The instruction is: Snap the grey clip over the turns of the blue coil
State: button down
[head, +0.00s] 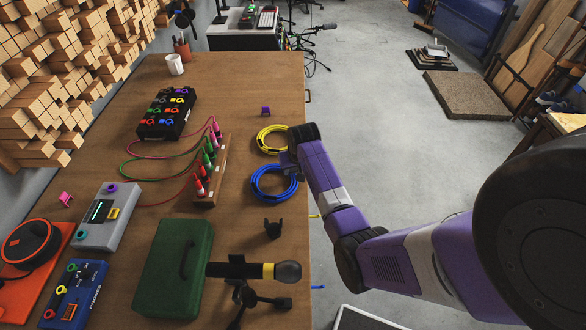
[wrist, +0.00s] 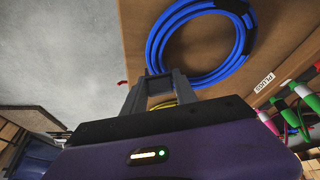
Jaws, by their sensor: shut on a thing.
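The blue coil (head: 270,198) lies flat near the right edge of the wooden table, in front of the yellow coil. It fills the upper middle of the wrist view (wrist: 205,78), with a dark band on its far right turns. My gripper (head: 287,160) is low over the table edge, between the two coils. In the wrist view my gripper (wrist: 160,78) is shut on a small grey piece, which I take for the grey clip (wrist: 159,88), at the near edge of the blue coil. Whether the clip touches the turns I cannot tell. In the head view my gripper hides it.
The yellow coil (head: 262,150) lies just behind my gripper. A black clip (head: 272,229) and a purple clip (head: 265,111) stand on the table. A wooden plug rack (head: 213,170) is left of the coils. A green case (head: 170,265) and a dark stand tool are nearer.

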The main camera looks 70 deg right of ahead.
jog(key=shift+f+b, duration=0.55)
jog(key=shift+f, duration=0.6)
dwell(0.7)
jog(key=c, duration=0.9)
grip_release()
jog(key=shift+v, duration=3.9)
